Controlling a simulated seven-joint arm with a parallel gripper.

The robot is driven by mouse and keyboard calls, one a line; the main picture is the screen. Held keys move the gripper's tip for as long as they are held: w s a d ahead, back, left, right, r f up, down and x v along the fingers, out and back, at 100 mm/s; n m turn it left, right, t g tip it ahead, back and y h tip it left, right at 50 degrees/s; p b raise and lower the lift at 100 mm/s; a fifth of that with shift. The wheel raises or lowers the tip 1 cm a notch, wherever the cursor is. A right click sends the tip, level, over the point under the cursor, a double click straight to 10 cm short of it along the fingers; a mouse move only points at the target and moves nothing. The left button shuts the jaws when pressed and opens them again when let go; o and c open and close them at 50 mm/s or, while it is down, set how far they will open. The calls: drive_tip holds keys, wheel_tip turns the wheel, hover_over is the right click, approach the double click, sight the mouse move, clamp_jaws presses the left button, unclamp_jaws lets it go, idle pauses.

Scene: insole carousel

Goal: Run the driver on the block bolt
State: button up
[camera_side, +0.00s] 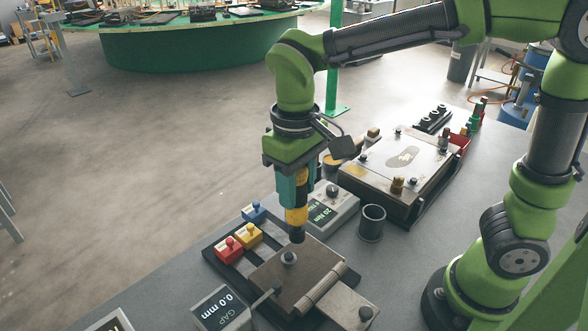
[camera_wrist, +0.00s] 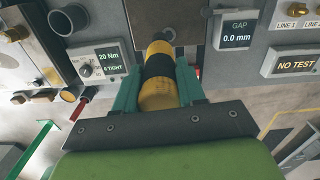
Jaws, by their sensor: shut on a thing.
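My gripper (camera_side: 291,188) points straight down and is shut on the driver (camera_side: 296,215), a yellow and black tool with a dark nose. In the wrist view the driver (camera_wrist: 157,92) lies between the teal fingers. The driver's nose is just above the block bolt (camera_side: 289,258), a dark round head on the brown block plate (camera_side: 312,262). A small gap seems to show between nose and bolt; exact alignment is unclear. In the wrist view the driver hides most of the bolt area.
The torque box (camera_side: 333,208) reads 20 Nm; the gap display (camera_side: 221,309) reads 0.0 mm. Red (camera_side: 229,250), yellow (camera_side: 248,235) and blue (camera_side: 254,212) knobbed blocks stand left of the plate. An empty dark cup (camera_side: 371,223) and a mould plate (camera_side: 400,160) are to the right. A NO TEST display (camera_wrist: 291,61) shows.

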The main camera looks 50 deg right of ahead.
sight(288, 213)
drive_tip(key=shift+w+a+r, duration=0.15)
drive_tip(key=shift+a+r, duration=0.15)
drive_tip(key=shift+a, duration=0.4)
drive_tip(key=shift+w+a+r, duration=0.1)
drive_tip(key=shift+w+r, duration=0.05)
drive_tip(key=shift+r, duration=0.1)
drive_tip(key=shift+f, duration=3.35)
idle(1.8)
drive_tip(key=shift+r, duration=2.85)
